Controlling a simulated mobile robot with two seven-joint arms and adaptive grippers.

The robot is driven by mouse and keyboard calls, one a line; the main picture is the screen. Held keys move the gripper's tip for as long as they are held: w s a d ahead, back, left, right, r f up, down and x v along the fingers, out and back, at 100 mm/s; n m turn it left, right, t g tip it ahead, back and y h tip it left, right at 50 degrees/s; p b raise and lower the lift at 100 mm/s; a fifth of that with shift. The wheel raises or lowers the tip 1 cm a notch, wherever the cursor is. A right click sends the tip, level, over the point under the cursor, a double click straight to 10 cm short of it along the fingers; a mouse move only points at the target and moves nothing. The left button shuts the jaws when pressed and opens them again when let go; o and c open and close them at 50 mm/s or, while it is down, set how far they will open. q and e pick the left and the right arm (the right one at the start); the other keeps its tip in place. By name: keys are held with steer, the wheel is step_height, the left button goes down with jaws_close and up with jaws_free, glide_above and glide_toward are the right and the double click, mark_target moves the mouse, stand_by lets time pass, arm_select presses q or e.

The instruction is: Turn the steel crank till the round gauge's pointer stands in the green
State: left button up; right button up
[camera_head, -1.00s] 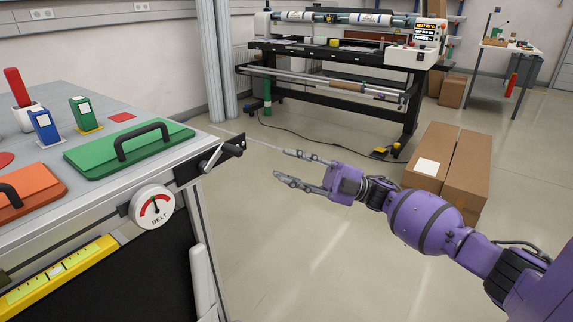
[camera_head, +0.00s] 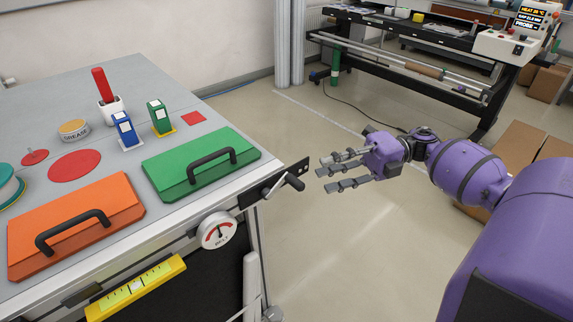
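The steel crank (camera_head: 282,190) is on a dark plate at the table's front right corner. Its arm slants up to the right and ends in a dark handle. The round white gauge (camera_head: 217,230), marked BELT, is on the table's front edge, left of and below the crank. Its dial shows red arcs; its pointer looks roughly upright, but I cannot make out a green zone. My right gripper (camera_head: 325,174) is open and empty, just right of the crank handle, fingers pointing left towards it. They look apart from it. My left gripper is out of view.
The table (camera_head: 105,110) bears a green lid (camera_head: 180,167) and an orange lid (camera_head: 125,203) with black handles, blue and green blocks, and a red-handled tool. A yellow level (camera_head: 140,285) is below the front edge. Open floor is right of the table; cardboard boxes stand behind my arm.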

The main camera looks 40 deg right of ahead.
mark_target(300, 181)
steer(key=x, duration=0.2)
steer(key=p+x, duration=0.1)
steer(key=x, duration=0.2)
steer(key=s+x, duration=0.1)
steer(key=x, duration=0.2)
steer(key=shift+a+r+p, duration=0.1)
steer(key=shift+a+p, duration=0.1)
steer(key=shift+p, duration=0.1)
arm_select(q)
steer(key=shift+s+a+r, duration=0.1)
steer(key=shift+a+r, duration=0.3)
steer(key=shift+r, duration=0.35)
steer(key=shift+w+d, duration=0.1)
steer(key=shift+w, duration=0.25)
arm_select(e)
jaws_close()
